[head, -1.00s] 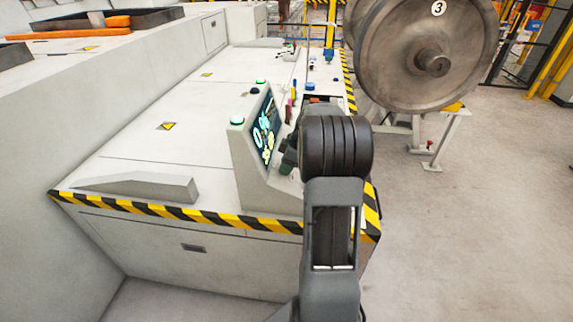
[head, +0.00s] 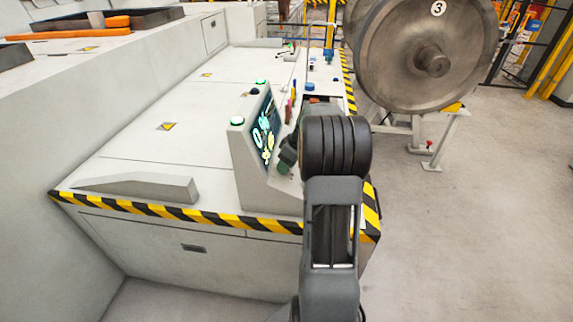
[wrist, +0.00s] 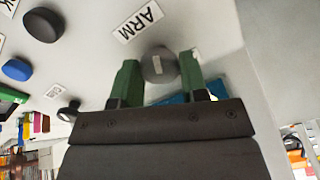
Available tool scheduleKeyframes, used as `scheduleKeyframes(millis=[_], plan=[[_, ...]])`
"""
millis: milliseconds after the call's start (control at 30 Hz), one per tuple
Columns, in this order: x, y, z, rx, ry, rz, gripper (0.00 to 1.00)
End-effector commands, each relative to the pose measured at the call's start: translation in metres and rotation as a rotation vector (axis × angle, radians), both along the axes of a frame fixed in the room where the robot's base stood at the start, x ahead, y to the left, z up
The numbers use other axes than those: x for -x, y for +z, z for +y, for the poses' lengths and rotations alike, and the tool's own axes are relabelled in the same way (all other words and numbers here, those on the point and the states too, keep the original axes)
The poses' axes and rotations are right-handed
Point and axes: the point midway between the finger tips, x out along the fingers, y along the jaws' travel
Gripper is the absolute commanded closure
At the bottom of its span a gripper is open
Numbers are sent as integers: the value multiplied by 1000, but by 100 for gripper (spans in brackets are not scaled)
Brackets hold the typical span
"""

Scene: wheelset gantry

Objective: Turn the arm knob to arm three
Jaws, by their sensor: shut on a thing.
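Which position the knob points to cannot be read. In the head view my gripper (head: 287,158) is partly seen beside the console screen (head: 265,135); my arm hides the knob there.
A large wheelset (head: 415,55) marked 3 stands at the right in the head view. Open floor lies before it.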

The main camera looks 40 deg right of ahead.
Motion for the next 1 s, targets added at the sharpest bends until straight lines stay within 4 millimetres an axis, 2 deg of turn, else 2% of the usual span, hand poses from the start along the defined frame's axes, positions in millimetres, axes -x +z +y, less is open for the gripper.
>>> scheduleKeyframes(millis=[1000], plan=[[-1, 2, -3, -269, -844, 278, 84]])
